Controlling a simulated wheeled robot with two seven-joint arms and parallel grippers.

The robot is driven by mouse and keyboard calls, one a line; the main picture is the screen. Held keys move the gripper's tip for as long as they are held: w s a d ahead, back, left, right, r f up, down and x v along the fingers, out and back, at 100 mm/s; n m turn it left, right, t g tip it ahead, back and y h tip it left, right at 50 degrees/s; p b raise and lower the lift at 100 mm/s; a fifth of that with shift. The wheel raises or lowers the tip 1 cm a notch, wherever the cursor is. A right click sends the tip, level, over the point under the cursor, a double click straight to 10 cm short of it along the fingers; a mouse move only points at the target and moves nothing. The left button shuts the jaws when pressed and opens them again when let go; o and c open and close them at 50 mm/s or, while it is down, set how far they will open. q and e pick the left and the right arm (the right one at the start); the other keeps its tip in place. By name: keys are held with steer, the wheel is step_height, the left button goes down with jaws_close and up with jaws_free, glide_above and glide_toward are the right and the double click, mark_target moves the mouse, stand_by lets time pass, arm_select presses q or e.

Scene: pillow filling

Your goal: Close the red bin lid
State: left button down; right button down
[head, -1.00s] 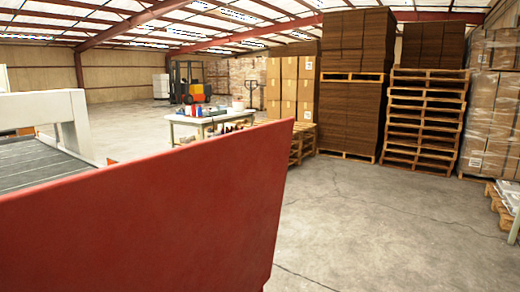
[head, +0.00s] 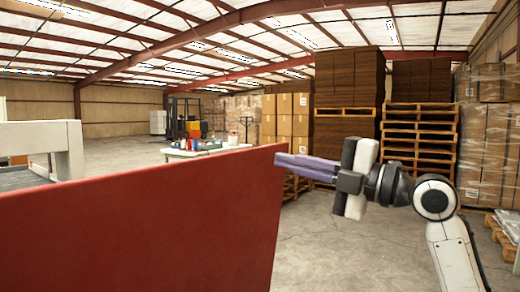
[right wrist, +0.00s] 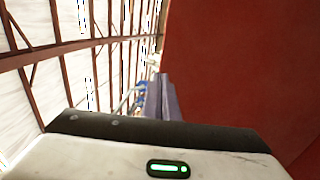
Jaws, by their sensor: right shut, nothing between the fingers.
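The red bin lid (head: 140,225) stands raised as a large flat panel across the left and middle of the head view. It hides what is behind and below it. My right gripper (head: 290,163) reaches in from the right, its purple fingers pointing left at the lid's upper right edge. The fingers are shut with nothing between them; whether they touch the lid I cannot tell. In the right wrist view the lid (right wrist: 235,70) fills the right side, close beside the purple fingers (right wrist: 160,95). My left gripper is not in view.
A white-framed machine (head: 40,145) stands behind the lid at the left. A table with small items (head: 205,147) is further back. Stacked cardboard (head: 348,80) and wooden pallets (head: 418,135) stand at the back right. Concrete floor (head: 350,255) is open to the lid's right.

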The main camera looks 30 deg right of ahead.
mark_target(246, 151)
steer(key=p+x, duration=0.1)
steer(key=x, duration=0.6)
steer(key=shift+w, duration=0.1)
